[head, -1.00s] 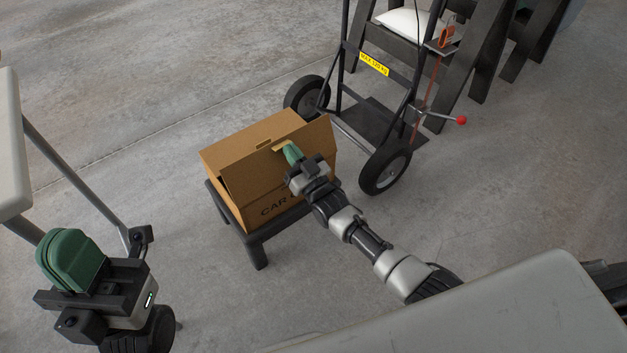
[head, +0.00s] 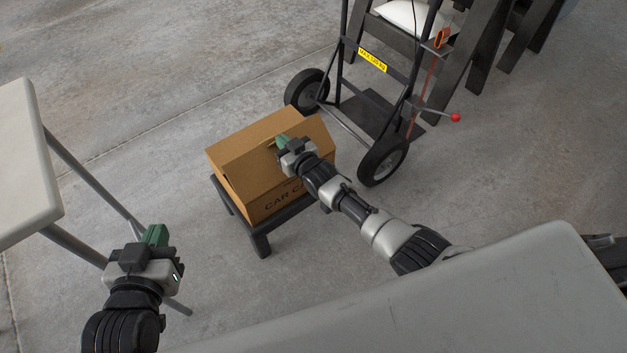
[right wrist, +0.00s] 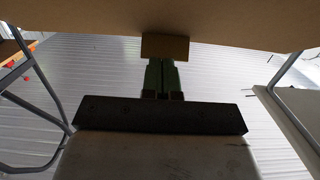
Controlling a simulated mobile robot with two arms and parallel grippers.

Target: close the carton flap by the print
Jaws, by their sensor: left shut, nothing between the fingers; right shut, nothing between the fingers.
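A brown carton (head: 245,190) with dark lettering on its near side sits on a low dark stool. Its top panels look nearly flat, and a thin dark gap shows at the left end of the near top edge. My right gripper (head: 282,141) is shut, with its green fingertips at the top of the carton near the middle seam. My arm hides part of the near flap and the print. In the right wrist view, brown cardboard (right wrist: 230,15) fills the top, and a small tan tab (right wrist: 165,47) lies at the shut fingertips. My left gripper (head: 156,234) is shut and empty, well left of the carton.
The dark stool (head: 260,240) stands under the carton. A hand truck (head: 372,100) with black wheels is close behind and right. A white table (head: 25,160) is at the left; a pale surface (head: 480,290) fills the lower right. Concrete floor between is clear.

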